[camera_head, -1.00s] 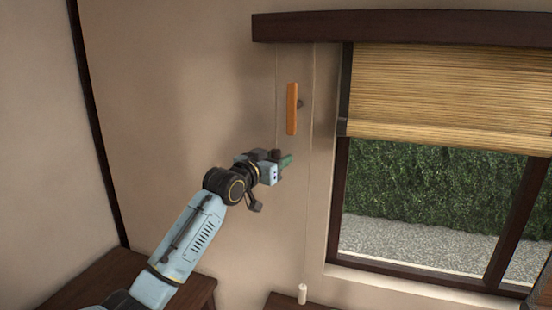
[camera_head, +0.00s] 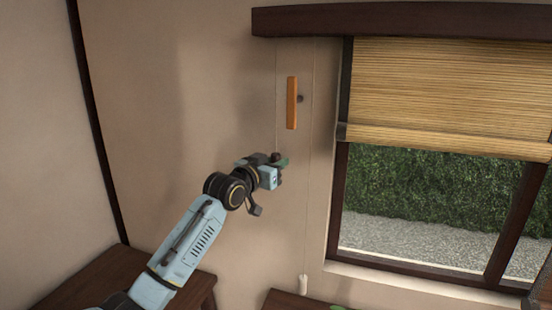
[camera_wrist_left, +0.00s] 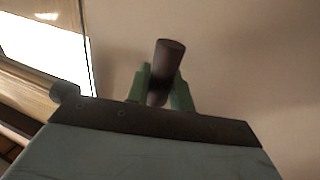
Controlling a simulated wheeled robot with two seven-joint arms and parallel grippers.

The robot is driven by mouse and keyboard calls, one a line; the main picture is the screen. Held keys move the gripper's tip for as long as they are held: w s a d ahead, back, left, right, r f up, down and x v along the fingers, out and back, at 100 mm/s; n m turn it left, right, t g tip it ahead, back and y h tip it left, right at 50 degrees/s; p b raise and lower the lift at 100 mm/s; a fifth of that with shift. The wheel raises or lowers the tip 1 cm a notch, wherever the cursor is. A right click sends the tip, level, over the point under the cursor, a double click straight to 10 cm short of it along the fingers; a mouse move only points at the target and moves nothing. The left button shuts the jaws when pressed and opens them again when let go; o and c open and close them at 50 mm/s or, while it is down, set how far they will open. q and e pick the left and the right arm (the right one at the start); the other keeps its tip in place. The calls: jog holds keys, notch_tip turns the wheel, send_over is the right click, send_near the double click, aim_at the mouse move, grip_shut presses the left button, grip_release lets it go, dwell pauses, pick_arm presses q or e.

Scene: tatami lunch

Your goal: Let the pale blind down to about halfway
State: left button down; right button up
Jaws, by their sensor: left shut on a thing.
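The pale straw blind (camera_head: 440,95) hangs over the upper part of the window in the head view, its lower edge a little above mid-window. A thin cord runs down the wall left of the window to a dark knob (camera_head: 276,157). My left gripper (camera_head: 281,163) is shut on this knob. The left wrist view shows the dark round knob (camera_wrist_left: 168,60) between the two green fingers. A second cord beside it ends in a white pull (camera_head: 303,285) near the bottom. My right gripper is not in view.
A dark wood beam (camera_head: 400,25) runs above the blind. Dark wooden furniture (camera_head: 120,275) stands low at left. The wall around the cords is otherwise clear.

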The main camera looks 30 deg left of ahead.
pick_arm(q)
notch_tip(320, 180, down, 20)
jog(key=b, duration=0.8)
jog(key=c, duration=1.3)
grip_release()
jog(key=shift+o, duration=0.2)
jog(key=s, duration=1.3)
jog(key=shift+s+a, duration=0.15)
jog(key=shift+s, duration=0.05)
